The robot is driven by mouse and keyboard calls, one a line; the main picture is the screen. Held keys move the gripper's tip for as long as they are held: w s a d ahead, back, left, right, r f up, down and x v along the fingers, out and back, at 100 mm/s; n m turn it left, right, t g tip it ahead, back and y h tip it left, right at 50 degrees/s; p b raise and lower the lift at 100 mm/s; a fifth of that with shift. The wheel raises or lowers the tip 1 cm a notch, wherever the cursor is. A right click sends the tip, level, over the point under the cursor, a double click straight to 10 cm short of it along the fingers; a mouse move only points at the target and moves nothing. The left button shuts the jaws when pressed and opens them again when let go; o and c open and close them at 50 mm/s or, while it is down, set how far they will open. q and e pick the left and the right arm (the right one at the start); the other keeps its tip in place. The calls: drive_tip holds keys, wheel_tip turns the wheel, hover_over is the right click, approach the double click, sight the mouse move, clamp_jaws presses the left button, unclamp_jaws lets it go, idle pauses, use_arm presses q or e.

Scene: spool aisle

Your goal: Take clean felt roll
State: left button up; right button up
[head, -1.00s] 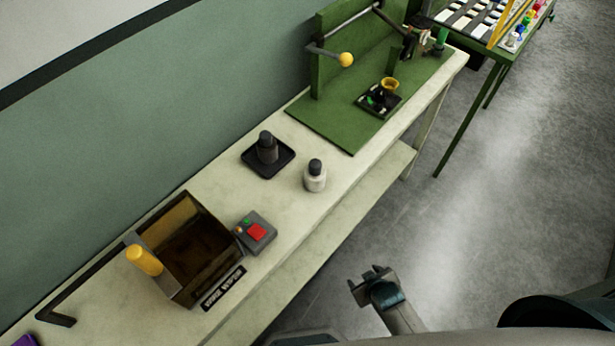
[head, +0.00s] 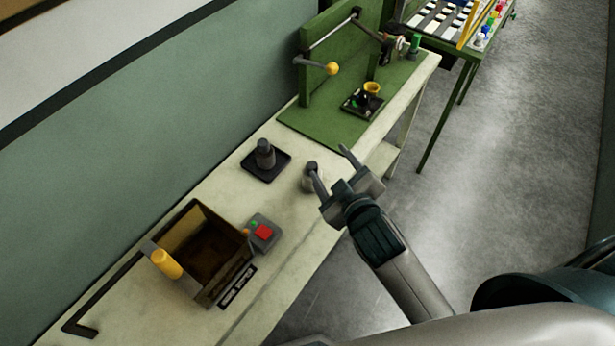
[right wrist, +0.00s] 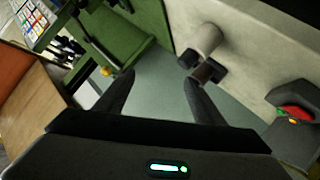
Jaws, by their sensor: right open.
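The pale roll also shows in the right wrist view (right wrist: 207,38), just beyond the fingertips. My right gripper is open and empty, with its fingers pointing towards the roll; whether a finger touches it I cannot tell. A dark grey roll (head: 265,155) stands on a black square tray (head: 279,170) behind it. My left gripper is out of view.
An open brown box (head: 184,222) with a yellow handle (head: 166,264) and a grey control box with a red button (head: 263,233) stand on the nearer bench. A green fixture (head: 318,128) with a yellow-knobbed lever (head: 331,69) stands at the far end. Floor is clear to the right.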

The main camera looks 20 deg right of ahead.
drive_tip(key=w+a+r+n+t+y, duration=0.3)
drive_tip(key=a+r+n+y, duration=0.3)
drive_tip(key=r, duration=0.5)
drive_tip(key=w+a+r+n+t+y, duration=0.25)
drive_tip(key=a+r+n+y, duration=0.25)
drive_tip(key=a+r+n, duration=0.45)
drive_tip(key=s+a+r+n+g+y, duration=0.2)
drive_tip(key=s+a+n+g+y, duration=0.35)
drive_tip(key=n+g, duration=0.6)
drive_tip(key=s+a+r+n+g+y, duration=0.2)
drive_tip(key=s+a+n+g+y, duration=0.45)
drive_tip(key=n, duration=0.75)
drive_tip(key=w+d+f+n+g+h, duration=0.1)
drive_tip(key=d+f+n+g+h, duration=0.1)
drive_tip(key=f+n+h, duration=0.35)
drive_tip(key=w+d+f+n+g+h, duration=0.1)
drive_tip(key=d+f+n+g+h, duration=0.15)
drive_tip(key=f+h, duration=0.5)
drive_tip(key=w+d+f+n+t+h, duration=0.1)
drive_tip(key=w+d+h, duration=0.4)
drive_tip(key=d, duration=0.5)
drive_tip(key=w+d+f+n+t+h, duration=0.1)
drive_tip(key=w+d+h, duration=0.4)
drive_tip(key=d, duration=0.5)
wheel_tip(320, 180, down, 3)
drive_tip(key=shift+w+r+n+t, duration=0.15)
drive_tip(key=shift+r+n+t, duration=0.05)
drive_tip(key=shift+n+t, duration=0.25)
